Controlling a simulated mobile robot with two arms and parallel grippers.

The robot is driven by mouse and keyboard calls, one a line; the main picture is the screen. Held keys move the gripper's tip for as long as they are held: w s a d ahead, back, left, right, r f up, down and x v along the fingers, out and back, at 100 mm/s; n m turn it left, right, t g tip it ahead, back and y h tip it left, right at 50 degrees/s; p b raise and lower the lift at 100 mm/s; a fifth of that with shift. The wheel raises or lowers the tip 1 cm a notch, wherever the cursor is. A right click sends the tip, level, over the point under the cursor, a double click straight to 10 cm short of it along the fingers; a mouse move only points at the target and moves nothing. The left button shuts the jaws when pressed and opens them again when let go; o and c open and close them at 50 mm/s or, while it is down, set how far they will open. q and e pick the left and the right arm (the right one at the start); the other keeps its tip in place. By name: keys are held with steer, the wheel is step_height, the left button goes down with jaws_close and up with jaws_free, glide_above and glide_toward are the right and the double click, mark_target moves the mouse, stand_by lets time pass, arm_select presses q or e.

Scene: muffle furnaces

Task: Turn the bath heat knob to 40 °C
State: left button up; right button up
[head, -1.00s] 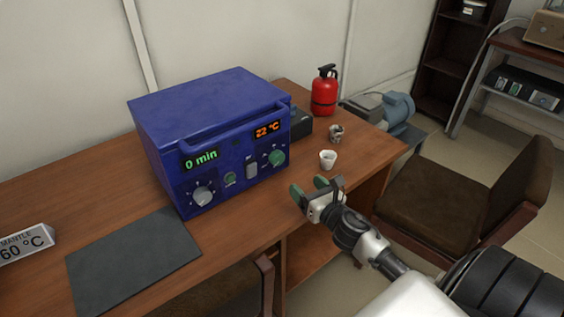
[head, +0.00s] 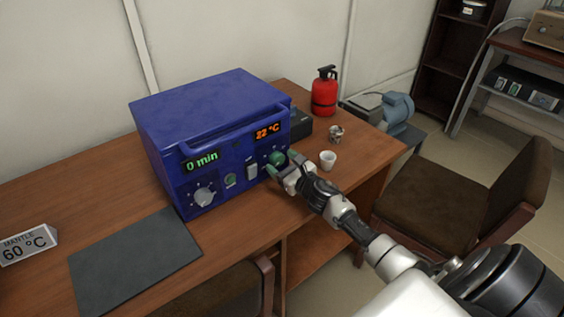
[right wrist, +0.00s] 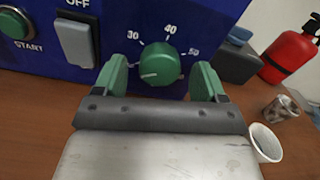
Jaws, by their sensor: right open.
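A green knob (head: 277,157) sits on the right of the front panel of a blue furnace (head: 215,120). In the right wrist view the same knob (right wrist: 160,62) has marks 30, 40 and 50 around its top. Its white pointer line faces the lower left, away from the 40. My right gripper (head: 282,163) is open in front of the knob. In the right wrist view its green fingertips (right wrist: 160,68) stand on either side of the knob, with gaps visible. The display (head: 267,130) above reads 22 °C. My left gripper is not in view.
A white switch marked OFF (right wrist: 75,42) and a green START button (right wrist: 14,25) lie left of the knob. A white cup (head: 328,160), a small metal piece (head: 336,133) and a red extinguisher (head: 324,92) stand to the right. A sign (head: 28,243) reads MANTLE 60 °C.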

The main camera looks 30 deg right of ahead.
steer(key=shift+w, duration=0.2)
steer(key=c, duration=0.9)
